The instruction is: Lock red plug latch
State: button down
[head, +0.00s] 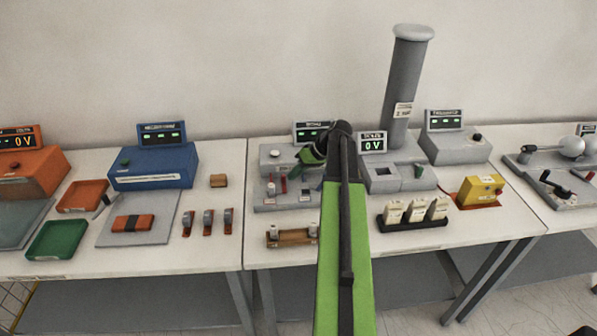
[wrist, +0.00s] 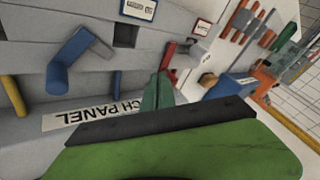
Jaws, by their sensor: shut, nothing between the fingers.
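The red plug latch (wrist: 167,60) is a red upright piece on the grey patch panel (wrist: 25,60), just beyond my gripper (wrist: 160,122) in the wrist view. In the head view the red piece (head: 284,185) stands left of my arm. My gripper (head: 311,156), green with a dark edge, is shut and empty above the panel. A blue lever (wrist: 75,60) and a yellow piece (wrist: 14,98) are on the panel to the left. My arm hides part of the panel.
A wooden block with white ends (head: 290,236) lies in front of the panel. A grey unit with a 0 V display (head: 398,178) and a tall grey column (head: 405,75) stand to the right. A blue unit (head: 155,165) stands left.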

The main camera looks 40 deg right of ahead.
jog(key=shift+d, duration=0.55)
jog(key=d, duration=0.2)
jog(key=d+r+p, duration=0.1)
jog(key=shift+s+d, duration=0.25)
jog(key=shift+s, duration=0.15)
jog(key=p+v, duration=0.7)
jog(key=v, duration=0.2)
jog(key=shift+f, duration=0.15)
